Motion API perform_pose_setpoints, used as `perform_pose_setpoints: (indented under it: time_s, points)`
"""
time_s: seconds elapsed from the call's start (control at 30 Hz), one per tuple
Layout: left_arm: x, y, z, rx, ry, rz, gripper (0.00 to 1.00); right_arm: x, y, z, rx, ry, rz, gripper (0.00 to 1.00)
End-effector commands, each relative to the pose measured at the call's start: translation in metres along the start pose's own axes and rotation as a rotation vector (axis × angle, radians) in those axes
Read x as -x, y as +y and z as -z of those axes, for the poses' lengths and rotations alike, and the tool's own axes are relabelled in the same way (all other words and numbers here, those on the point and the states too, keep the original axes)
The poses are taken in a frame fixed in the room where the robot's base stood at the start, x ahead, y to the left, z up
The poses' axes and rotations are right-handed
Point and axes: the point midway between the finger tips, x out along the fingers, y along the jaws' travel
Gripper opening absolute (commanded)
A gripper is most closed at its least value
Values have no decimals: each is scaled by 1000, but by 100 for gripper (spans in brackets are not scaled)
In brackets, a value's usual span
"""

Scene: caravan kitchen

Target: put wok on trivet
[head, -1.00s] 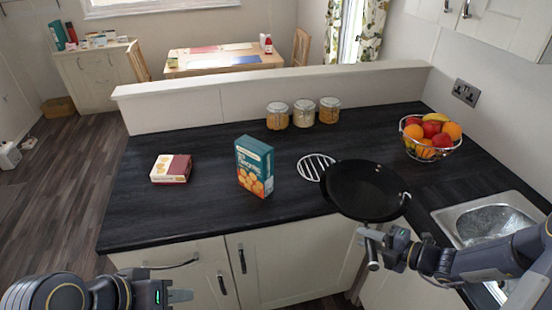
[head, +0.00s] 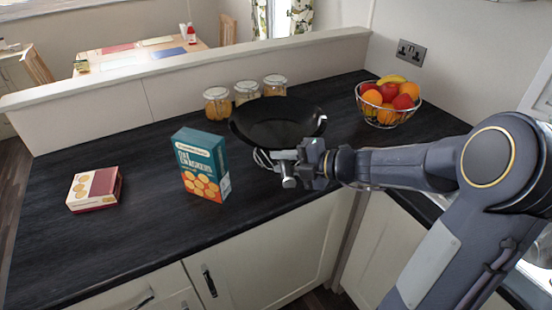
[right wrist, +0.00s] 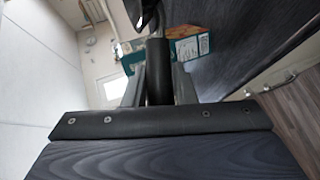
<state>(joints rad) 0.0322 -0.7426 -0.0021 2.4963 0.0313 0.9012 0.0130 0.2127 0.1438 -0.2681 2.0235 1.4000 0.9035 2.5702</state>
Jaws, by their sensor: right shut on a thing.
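The black wok (head: 278,122) is in the head view, right of the crackers box and in front of the jars. My right gripper (head: 287,160) is shut on its handle. In the right wrist view the dark handle (right wrist: 158,72) lies between the two fingers. My left gripper is out of view.
A teal crackers box (head: 203,168) stands close left of the wok. Several lidded jars, one at the right (head: 274,86), stand just behind it. A wire fruit bowl (head: 388,104) is to the right. A small box (head: 94,190) lies far left on the dark worktop (head: 130,225).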

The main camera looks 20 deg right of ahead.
Motion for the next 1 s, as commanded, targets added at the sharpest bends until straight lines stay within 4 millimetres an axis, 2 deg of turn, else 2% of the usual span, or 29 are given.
perform_pose_setpoints:
  time_s: [0.13, 0.37, 0.6, 0.9, 0.93, 1.0]
  points:
    - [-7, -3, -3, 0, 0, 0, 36, -8, -24, -3, 5, 3, -4, 0]
    - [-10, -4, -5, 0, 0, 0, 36, -14, -40, -5, 8, 3, -5, 0]
    - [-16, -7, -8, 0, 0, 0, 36, -22, -67, -8, 7, 3, -6, 0]
    - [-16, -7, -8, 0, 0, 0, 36, -23, -70, -9, 10, 3, -6, 0]
    - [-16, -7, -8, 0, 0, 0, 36, -23, -74, -9, 0, 1, 1, 28]
    - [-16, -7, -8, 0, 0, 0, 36, -23, -74, -9, 0, 1, 1, 37]
